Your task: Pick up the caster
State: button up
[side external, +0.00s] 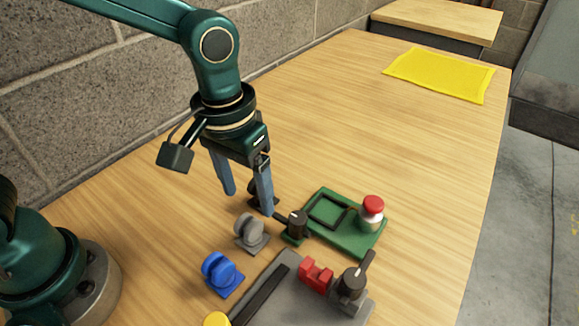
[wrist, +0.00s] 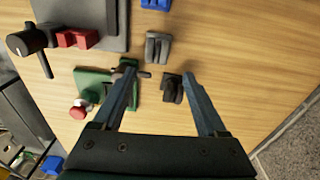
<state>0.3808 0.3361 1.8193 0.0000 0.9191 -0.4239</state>
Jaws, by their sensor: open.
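Several casters stand in a row on the wooden table. The black caster (wrist: 172,88) lies between and below my open fingers in the wrist view, closer to the right finger; in the side view it is partly hidden behind a finger (side external: 262,204). A grey caster (side external: 250,233) is beside it, also in the wrist view (wrist: 158,47). A blue caster (side external: 221,273) is farther along, at the top edge of the wrist view (wrist: 155,4). A yellow one (side external: 216,320) is cut off at the bottom. My gripper (side external: 248,202) is open and empty, pointing down, also in the wrist view (wrist: 158,73).
A green base (side external: 350,242) with a red button (side external: 373,205) and a black-knobbed clamp (side external: 297,224) sits close to my fingers. A grey plate (side external: 300,292) carries a red block (side external: 316,275) and a black lever. A yellow mat (side external: 440,75) lies at the far end; the table between is clear.

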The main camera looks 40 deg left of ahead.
aim_at(249, 219)
jog(key=f, duration=0.1)
jog(key=s+f, duration=0.1)
jog(key=shift+s+d+f+m+g, duration=0.1)
jog(key=shift+d+f+m+g, duration=0.2)
jog(key=shift+d+f+g, duration=0.1)
jog(key=shift+f, duration=2.2)
grip_shut()
